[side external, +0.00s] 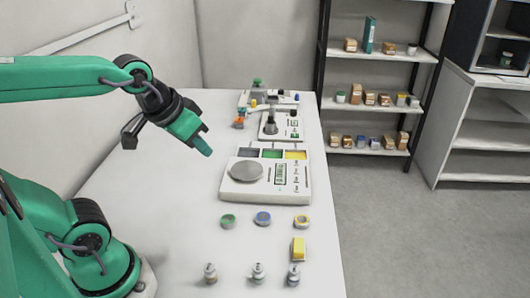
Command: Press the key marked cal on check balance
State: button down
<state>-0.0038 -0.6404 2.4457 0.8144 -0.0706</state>
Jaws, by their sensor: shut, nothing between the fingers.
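A white balance (236,192) with a round grey pan (247,171) stands mid-table, with a green display (280,174) and small keys (295,178) on its right side. A second, smaller white balance (294,134) stands behind it and bears a dark weight (270,124). The key markings are too small to read, so I cannot tell which key is cal or which balance is the check balance. My gripper (207,151) is shut and empty, pointing down to the right, in the air left of the balances and apart from both.
Dark, green and yellow compartments (271,154) lie along the near balance's back. Coloured rings (263,218), a yellow block (298,249) and metal weights (258,273) lie in front. More items (257,84) stand at the table's far end. The table's left is clear.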

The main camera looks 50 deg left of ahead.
jog(key=w+f+n+t, duration=0.15)
jog(key=w+n, duration=0.25)
jog(key=w, duration=1.2)
jog(key=n+t, duration=0.2)
jog(key=n, duration=0.2)
send_over(294, 172)
notch_tip(294, 172, down, 9)
jog(key=shift+f, duration=0.15)
jog(key=shift+f, duration=4.35)
